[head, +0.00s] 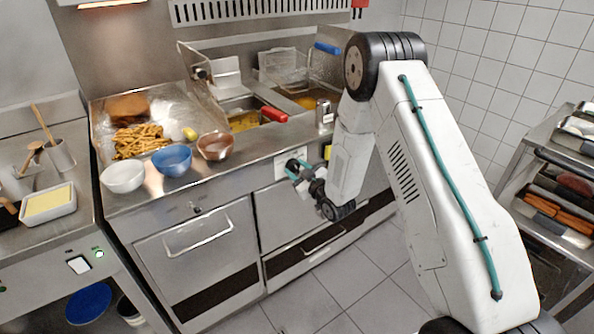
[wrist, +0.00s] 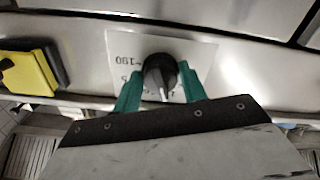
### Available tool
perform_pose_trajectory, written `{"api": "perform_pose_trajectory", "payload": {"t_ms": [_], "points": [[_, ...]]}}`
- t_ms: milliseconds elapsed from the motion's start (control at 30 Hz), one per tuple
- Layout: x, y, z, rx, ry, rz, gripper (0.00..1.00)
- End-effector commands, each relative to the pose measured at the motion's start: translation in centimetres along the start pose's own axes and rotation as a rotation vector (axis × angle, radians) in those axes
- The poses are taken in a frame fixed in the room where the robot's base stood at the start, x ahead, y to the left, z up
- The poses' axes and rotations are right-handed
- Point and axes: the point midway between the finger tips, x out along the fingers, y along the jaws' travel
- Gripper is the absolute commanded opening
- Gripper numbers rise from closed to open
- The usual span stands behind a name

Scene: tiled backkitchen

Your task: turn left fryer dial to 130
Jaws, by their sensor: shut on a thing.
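The fryer dial (wrist: 160,74) is a round black knob with a pale pointer, on a white scale plate (wrist: 198,50) on the steel fryer front. The pointer aims toward the bottom of the wrist view. The number 190 is readable on the plate; other marks are partly hidden. My gripper (wrist: 160,88) has its two green fingers on either side of the dial, shut on it. In the head view my gripper (head: 292,170) is at the fryer's front panel, and the dial is hidden there.
A yellow and black switch (wrist: 30,72) sits left of the dial in the wrist view. Above the panel are fryer baskets, one with a red handle (head: 274,114). Bowls, including a blue bowl (head: 172,160), stand on the counter to the left. The floor in front is clear.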

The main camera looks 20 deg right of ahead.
Motion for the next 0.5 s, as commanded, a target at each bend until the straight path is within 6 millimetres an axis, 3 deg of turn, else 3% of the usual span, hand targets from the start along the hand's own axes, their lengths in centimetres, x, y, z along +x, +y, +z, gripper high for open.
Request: {"api": "perform_pose_trajectory", "payload": {"t_ms": [167,200,267,500], "points": [[-0.07,-0.02,0.09,0.002,-0.002,0.000,0.19],[-0.07,-0.02,0.09,0.002,-0.002,0.000,0.47],[-0.06,-0.02,0.08,0.002,-0.002,0.000,0.63],[-0.02,-0.04,0.02,0.002,-0.001,0.000,0.63]]}}
